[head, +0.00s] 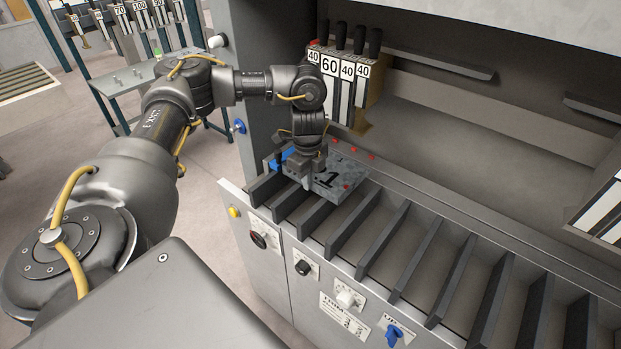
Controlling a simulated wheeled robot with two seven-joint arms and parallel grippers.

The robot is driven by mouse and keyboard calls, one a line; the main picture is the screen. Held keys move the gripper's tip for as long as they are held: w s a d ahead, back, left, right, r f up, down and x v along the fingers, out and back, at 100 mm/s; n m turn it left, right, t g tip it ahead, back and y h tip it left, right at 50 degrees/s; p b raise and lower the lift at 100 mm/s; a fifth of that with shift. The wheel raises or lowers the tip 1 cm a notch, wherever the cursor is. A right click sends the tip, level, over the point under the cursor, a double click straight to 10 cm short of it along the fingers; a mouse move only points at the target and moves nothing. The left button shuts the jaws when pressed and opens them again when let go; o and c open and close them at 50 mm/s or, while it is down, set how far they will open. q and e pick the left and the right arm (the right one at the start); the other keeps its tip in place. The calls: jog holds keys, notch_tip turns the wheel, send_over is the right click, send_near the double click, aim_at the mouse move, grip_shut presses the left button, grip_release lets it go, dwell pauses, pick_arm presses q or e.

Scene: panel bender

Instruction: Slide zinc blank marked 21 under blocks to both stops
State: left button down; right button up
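The zinc blank (343,187) is a mottled grey plate lying on the left end of the machine's slatted table. A dark "1" shows on it; the rest of its marking is hidden behind my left gripper. My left gripper (309,183) points down at the plate's left part, and whether its fingers are open or touching the plate cannot be made out. The blocks (338,66), marked 40, 60, 40, 40, hang above and behind the plate. A blue part (278,160) sits at the plate's far left and may be a stop. My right gripper is out of view.
Dark slats (398,232) with open gaps run along the table to the right, with nothing on them. The front panel has knobs, including a blue one (394,334). More numbered blocks (601,213) show at the right edge. A tool rack (140,14) stands back left.

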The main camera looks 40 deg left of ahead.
aim_at(317, 176)
pick_arm(q)
jog(key=shift+a, duration=0.5)
dwell(0.3)
jog(key=shift+w, duration=2.55)
dwell(1.8)
jog(key=shift+a+r+p, duration=0.1)
jog(key=shift+p, duration=0.2)
jog(key=c, duration=2.1)
grip_release()
jog(key=o, duration=0.5)
jog(key=shift+w, duration=0.1)
notch_tip(317, 176, up, 11)
jog(key=shift+a+f+p, duration=0.1)
jog(key=shift+f+p, duration=0.1)
jog(key=shift+p, duration=0.1)
